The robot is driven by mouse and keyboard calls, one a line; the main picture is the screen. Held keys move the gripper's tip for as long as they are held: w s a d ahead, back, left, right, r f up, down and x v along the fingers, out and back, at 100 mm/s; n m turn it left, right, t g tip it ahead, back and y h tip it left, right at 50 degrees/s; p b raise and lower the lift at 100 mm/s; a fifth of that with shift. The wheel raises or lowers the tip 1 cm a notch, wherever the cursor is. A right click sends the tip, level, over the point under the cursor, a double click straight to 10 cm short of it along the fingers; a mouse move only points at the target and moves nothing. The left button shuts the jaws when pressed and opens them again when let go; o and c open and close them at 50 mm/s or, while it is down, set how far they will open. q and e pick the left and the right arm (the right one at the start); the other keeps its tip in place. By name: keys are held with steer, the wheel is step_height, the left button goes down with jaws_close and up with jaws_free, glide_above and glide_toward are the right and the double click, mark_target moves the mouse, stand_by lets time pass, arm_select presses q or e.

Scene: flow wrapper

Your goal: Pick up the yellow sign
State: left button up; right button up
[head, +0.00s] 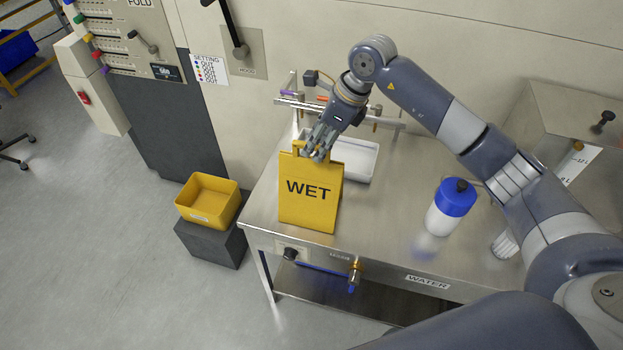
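The yellow sign (310,202) with the black word WET stands upright near the left front corner of the steel table. My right gripper (318,150) is at the sign's top edge, pointing down, with its fingers overlapping the top of the sign. I cannot tell whether the fingers are closed on it or only beside it. My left gripper is not in view.
A white tray (362,160) lies behind the sign. A blue-capped white bottle (450,208) stands to the right on the steel table (385,225). A yellow bin (228,205) sits on a grey block left of the table. Machine panels rise behind.

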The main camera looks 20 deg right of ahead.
steer(key=shift+p+x, duration=0.65)
steer(key=shift+x, duration=1.2)
steer(key=shift+w+a+r, duration=0.1)
steer(key=shift+w+r, duration=0.05)
jaws_close()
steer(key=shift+w+r, duration=0.1)
